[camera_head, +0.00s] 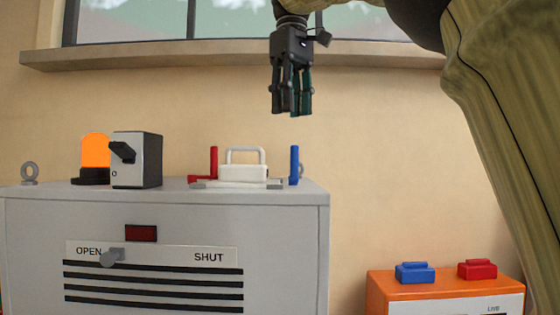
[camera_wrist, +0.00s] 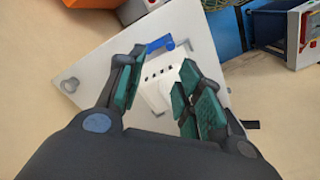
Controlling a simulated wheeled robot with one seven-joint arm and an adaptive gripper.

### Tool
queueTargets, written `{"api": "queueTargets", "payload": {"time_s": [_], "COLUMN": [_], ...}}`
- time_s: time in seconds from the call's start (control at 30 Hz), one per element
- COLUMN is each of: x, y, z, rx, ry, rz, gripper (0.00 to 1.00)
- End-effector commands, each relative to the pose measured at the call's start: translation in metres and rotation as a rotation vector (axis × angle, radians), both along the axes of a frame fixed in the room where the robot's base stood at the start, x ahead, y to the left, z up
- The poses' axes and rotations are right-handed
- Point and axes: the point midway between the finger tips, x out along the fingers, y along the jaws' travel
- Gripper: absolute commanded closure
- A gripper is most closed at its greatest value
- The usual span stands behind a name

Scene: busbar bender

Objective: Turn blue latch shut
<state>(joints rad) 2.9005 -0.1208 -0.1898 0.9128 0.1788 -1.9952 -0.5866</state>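The blue latch (camera_head: 294,165) stands upright at the right end of a white fitting on top of the grey cabinet. In the wrist view the blue latch (camera_wrist: 160,45) shows as a short bar beyond my fingertips, beside the white block. The white block with a loop handle (camera_head: 243,172) sits between the blue latch and an upright red latch (camera_head: 214,163). My gripper (camera_head: 292,112) points down, well above the cabinet top and roughly over the blue latch. It touches nothing. In the wrist view my fingers (camera_wrist: 157,97) are apart with nothing between them.
A black-and-grey switch box (camera_head: 137,160) and an orange beacon (camera_head: 95,152) stand left on the cabinet (camera_head: 285,240). A grey knob (camera_head: 112,257) is by the OPEN label. An orange box (camera_head: 445,290) with blue and red blocks stands right. A window ledge (camera_head: 170,57) runs behind.

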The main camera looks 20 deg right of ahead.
Motion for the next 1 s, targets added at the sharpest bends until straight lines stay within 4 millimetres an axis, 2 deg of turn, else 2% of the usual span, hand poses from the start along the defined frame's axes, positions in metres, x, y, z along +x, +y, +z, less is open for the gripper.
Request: {"api": "queueTargets", "payload": {"time_s": [0.1,0.27,0.37,0.63,0.83,1.0], "x": [-0.013,-0.021,-0.016,0.019,0.018,0.005], "y": [0.000,-0.002,-0.002,0.001,0.001,0.001], "z": [0.000,-0.012,-0.025,-0.067,-0.090,-0.100], "rx": [0.000,-0.001,-0.002,-0.001,0.000,-0.001], "ry": [-0.006,-0.010,-0.005,0.014,0.013,0.004], "rz": [-0.001,-0.004,-0.005,0.000,-0.001,0.000], "gripper": [0.64,0.64,0.64,0.64,0.64,0.64]}}
